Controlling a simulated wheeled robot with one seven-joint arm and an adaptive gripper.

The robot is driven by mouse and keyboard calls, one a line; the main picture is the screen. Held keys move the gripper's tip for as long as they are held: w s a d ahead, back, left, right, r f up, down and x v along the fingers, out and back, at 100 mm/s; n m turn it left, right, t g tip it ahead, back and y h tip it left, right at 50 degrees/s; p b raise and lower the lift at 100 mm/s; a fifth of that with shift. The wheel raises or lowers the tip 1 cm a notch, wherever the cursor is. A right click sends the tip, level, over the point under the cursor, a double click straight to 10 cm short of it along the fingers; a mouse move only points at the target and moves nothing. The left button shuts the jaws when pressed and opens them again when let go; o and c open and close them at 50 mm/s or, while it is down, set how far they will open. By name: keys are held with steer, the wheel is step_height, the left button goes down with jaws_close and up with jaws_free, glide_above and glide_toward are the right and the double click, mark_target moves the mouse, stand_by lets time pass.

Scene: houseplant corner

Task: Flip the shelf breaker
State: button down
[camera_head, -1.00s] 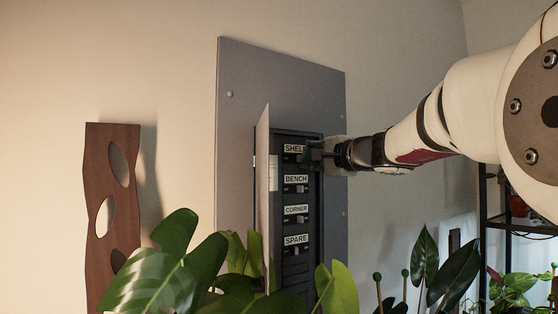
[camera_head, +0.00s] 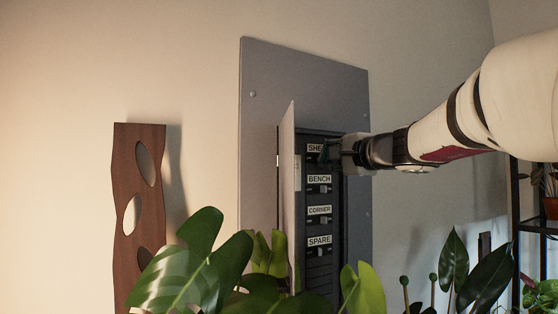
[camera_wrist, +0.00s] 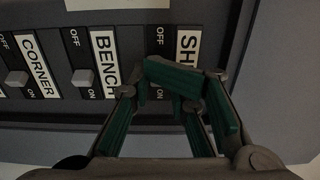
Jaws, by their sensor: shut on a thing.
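The grey breaker panel (camera_head: 290,75) is on the wall with its door (camera_head: 288,200) swung open. The shelf breaker (camera_head: 316,148) is the top one in the column, and its label is partly covered by my gripper (camera_head: 330,151). In the wrist view its label (camera_wrist: 188,48) shows beside my green fingers (camera_wrist: 184,82). The fingers are closed in at the shelf breaker's switch, which they hide. Its OFF and ON marks show left of the label, but the switch's position cannot be seen.
Below are the bench (camera_head: 320,179), corner (camera_head: 320,210) and spare (camera_head: 320,241) breakers; the bench switch (camera_wrist: 82,78) sits close beside my fingers. The door stands left of my gripper. Leafy plants (camera_head: 200,265) cover the lower front. A wooden board (camera_head: 128,165) hangs at left.

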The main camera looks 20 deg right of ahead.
steer(key=shift+a+y, duration=0.3)
steer(key=shift+a, duration=1)
steer(key=shift+d+b, duration=0.25)
steer(key=shift+b, duration=0.2)
steer(key=shift+v, duration=1.15)
steer(key=v, duration=0.7)
steer(key=shift+s+d+b, duration=0.3)
steer(key=shift+d, duration=0.05)
